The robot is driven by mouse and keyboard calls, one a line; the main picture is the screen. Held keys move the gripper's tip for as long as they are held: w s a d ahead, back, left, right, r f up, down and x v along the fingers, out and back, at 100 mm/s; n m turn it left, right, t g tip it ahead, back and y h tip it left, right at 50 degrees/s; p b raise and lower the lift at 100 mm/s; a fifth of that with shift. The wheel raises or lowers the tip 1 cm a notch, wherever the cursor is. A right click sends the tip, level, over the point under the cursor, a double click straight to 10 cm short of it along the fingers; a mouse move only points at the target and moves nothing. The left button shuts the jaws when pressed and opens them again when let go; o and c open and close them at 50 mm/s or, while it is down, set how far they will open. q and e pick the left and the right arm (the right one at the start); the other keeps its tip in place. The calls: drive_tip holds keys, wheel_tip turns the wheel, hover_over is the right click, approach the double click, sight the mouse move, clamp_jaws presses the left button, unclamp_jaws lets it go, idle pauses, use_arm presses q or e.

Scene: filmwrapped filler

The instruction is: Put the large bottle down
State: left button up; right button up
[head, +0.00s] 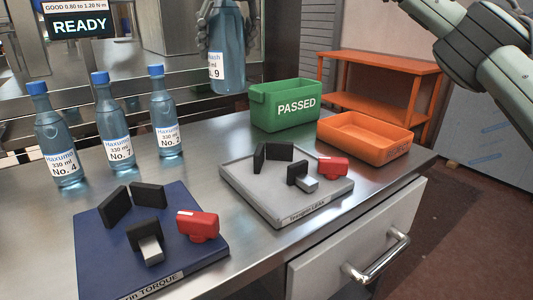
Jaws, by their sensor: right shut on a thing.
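The large blue bottle (228,72), with a white label ending in 9, hangs upright at the top centre of the head view. Its upper part is cut off by the frame's top edge. My right gripper (227,22) is shut around its upper part, with dark fingers on both sides. The bottle's base appears above the steel bench (205,185), near its back edge; the exact gap is hard to tell. My left gripper is not in view.
Three smaller bottles, No. 4 (60,140), No. 7 (117,125) and another (165,115), stand at left. A blue torque fixture (90,235), grey fixture (240,180), green PASSED bin (288,105) and orange tray (365,140) occupy the bench. Bare steel lies between the bottles and grey fixture.

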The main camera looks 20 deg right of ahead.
drive_tip(key=shift+s+d+f, duration=0.1)
drive_tip(key=shift+d, duration=0.1)
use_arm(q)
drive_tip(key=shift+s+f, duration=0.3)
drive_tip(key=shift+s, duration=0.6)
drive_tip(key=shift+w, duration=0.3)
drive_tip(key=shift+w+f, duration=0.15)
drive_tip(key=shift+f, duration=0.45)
use_arm(e)
drive_tip(key=s+d+f, duration=0.7)
drive_tip(key=s+f, duration=0.1)
drive_tip(key=f, duration=0.2)
drive_tip(key=shift+d+f, duration=0.25)
drive_tip(key=shift+d, duration=0.1)
drive_tip(key=shift+s+f, duration=0.1)
